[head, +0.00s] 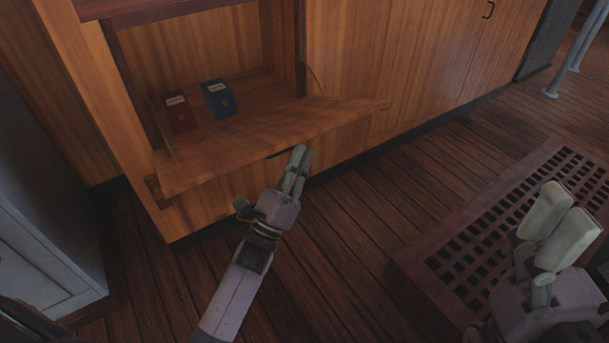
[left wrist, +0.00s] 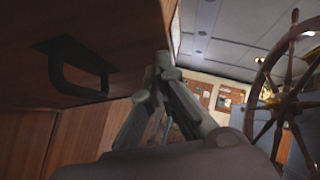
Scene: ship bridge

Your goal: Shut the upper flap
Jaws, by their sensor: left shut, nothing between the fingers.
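The upper flap (head: 270,143) is a wooden panel hanging open, tilted outward from the cabinet in the head view. In the left wrist view its outer face (left wrist: 85,30) is close overhead, with a dark handle (left wrist: 80,75) on it. My left gripper (head: 300,158) is shut and empty at the flap's front edge, near the handle; whether it touches the flap I cannot tell. It also shows in the left wrist view (left wrist: 155,85). My right gripper (head: 568,215) is at the lower right, away from the flap; its fingers look close together, and their gap is unclear.
Inside the open compartment stand a red box (head: 180,113) and a blue box (head: 218,98). A dark red grating platform (head: 450,235) lies on the floor at right. A grey cabinet (head: 45,220) stands at left. A ship's wheel (left wrist: 290,85) shows in the left wrist view.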

